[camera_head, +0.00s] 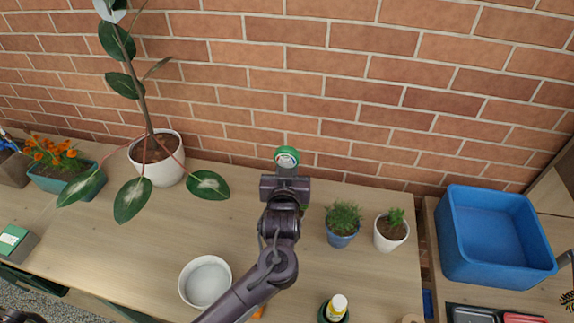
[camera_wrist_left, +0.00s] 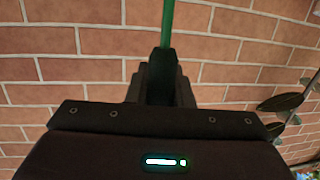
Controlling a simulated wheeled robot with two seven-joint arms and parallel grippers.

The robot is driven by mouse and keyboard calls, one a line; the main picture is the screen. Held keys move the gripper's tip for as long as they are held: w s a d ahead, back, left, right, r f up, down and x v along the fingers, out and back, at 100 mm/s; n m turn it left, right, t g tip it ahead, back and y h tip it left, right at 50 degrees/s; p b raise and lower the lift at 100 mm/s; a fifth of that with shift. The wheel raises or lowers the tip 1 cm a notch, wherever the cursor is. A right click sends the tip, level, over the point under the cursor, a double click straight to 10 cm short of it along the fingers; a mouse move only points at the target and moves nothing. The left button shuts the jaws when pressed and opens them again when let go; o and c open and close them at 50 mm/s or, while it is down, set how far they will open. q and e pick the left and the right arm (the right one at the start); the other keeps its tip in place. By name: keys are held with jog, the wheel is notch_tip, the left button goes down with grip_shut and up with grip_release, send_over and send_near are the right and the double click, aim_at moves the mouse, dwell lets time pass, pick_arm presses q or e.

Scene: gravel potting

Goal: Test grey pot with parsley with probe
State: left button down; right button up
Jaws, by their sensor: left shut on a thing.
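My left gripper (camera_head: 286,180) is shut on the probe, which has a round dial with a green rim (camera_head: 287,157) showing just above the fingers. In the left wrist view the probe's thin green shaft (camera_wrist_left: 168,24) rises from between the shut fingers (camera_wrist_left: 161,62). The gripper is raised over the bench, in front of the brick wall. No clearly grey pot shows; a little green shows beside my wrist, and my arm hides what is behind it. A blue pot (camera_head: 342,240) with a bushy green herb (camera_head: 343,215) stands right of my gripper.
A white pot (camera_head: 391,240) with a small plant stands right of the blue pot. A large potted plant (camera_head: 160,172) stands left; a blue crate (camera_head: 490,235) is right.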

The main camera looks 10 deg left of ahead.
pick_arm(q)
notch_tip(320, 180, down, 5)
jog(key=b, duration=0.3)
jog(key=shift+f+b, duration=0.2)
jog(key=shift+b, duration=0.2)
dwell(0.6)
jog(key=shift+p, duration=0.6)
dwell(0.8)
jog(key=shift+f, duration=0.2)
jog(key=shift+f+b, duration=1.5)
jog(key=shift+f, duration=0.6)
dwell(0.4)
dwell(1.5)
